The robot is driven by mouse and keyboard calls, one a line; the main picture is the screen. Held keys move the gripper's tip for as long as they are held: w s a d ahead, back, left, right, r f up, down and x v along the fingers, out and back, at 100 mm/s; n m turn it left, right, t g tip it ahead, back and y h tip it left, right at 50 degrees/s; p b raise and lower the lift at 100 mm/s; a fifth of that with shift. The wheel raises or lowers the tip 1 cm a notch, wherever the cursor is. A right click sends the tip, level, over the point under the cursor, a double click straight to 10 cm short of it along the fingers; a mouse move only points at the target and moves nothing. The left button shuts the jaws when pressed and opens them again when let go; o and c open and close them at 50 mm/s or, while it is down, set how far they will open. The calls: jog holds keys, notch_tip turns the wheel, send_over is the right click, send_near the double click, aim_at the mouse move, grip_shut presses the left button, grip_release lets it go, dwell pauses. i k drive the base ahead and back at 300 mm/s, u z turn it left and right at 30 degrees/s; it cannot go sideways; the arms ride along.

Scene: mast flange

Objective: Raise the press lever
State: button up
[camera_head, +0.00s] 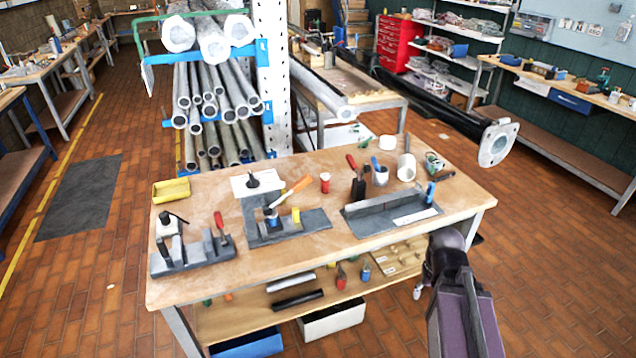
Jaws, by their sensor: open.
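A lever (288,193) with an orange end and a pale lower end shows on the middle fixture on the workbench. It is tilted, with its orange end up and to the right. It stands over a dark L-shaped base (308,222) beside a small blue part (271,218). I take it to be the press lever, but the view is too small to be sure. A red-handled upright part (218,220) stands on the left fixture. My arm comes in at the lower right, beside the bench. I cannot make out my gripper's fingers.
The workbench (190,284) also bears a yellow tray (171,190), a red cup (325,182) and a right-hand fixture (391,214). A black mast with a pale flange (497,143) juts in at the right. A pipe rack stands behind.

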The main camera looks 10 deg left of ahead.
aim_at(305, 180)
jog(key=z, duration=0.75)
jog(key=k, duration=1)
jog(key=u, duration=1.25)
jog(key=i, duration=0.65)
jog(key=z, duration=0.1)
